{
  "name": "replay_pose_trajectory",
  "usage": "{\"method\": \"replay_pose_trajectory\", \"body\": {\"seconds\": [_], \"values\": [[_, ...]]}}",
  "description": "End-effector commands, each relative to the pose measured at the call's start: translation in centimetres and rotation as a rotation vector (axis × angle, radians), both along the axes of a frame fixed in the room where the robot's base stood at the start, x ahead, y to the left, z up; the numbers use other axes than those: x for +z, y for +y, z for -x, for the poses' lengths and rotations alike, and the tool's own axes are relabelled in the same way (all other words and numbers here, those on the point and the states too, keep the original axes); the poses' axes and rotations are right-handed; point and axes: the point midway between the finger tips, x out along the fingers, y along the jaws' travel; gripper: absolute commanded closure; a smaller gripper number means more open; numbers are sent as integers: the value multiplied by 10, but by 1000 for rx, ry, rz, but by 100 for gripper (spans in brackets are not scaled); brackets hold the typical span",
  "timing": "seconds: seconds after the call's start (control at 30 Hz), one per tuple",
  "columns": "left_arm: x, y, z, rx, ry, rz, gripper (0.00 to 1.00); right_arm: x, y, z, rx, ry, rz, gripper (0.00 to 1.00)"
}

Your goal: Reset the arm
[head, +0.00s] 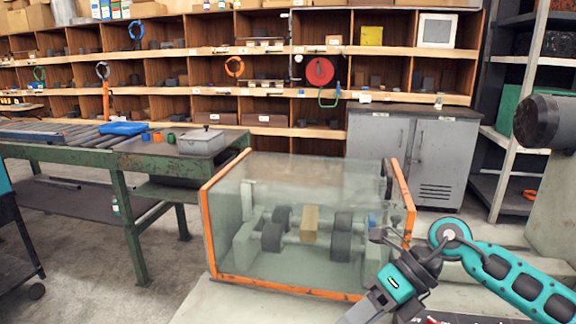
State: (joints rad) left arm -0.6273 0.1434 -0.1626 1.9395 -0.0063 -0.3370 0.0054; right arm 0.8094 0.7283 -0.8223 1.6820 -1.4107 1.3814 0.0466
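My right arm, teal and dark grey, comes in from the right edge. It bends at a round joint and runs down and left out of the bottom of the head view. The bent arm stands in front of the right end of a clear-walled case with orange edges (290,286). Inside the case, dark rollers (272,237) sit on a pale frame with a tan block (310,224) between them. My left arm and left gripper do not show. No flanged pipe can be made out for certain.
A green roller table (125,190) at left carries a grey metal box (201,142) and a blue item (123,128). A grey cabinet (440,160) and wooden shelving (190,90) stand behind. A dark cylinder (540,121) juts in at right. Floor shows left of the case.

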Motion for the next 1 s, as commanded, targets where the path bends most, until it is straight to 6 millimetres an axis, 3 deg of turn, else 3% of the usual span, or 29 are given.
{"method": "replay_pose_trajectory", "body": {"seconds": [0.03,0.1,0.2,0.33,0.47,0.57,0.67,0.8,0.9,1.0], "values": [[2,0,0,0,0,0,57,1,29,13,-25,56,-150,62],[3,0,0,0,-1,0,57,10,58,22,-89,130,-350,62],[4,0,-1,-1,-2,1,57,26,86,28,-225,256,-617,62],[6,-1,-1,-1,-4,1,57,40,93,20,-469,447,-923,62],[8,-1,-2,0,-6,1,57,31,74,5,-783,662,-1166,62],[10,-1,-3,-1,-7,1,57,3,47,-4,-1066,840,-1300,62],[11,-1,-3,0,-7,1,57,-42,14,0,-1374,1025,-1384,62],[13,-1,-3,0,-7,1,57,-121,-28,35,-1820,1284,-1403,62],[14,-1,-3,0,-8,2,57,-166,-47,70,-2073,1430,-1364,62],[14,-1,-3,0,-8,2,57,-195,-57,101,-2245,1532,-1315,62]]}}
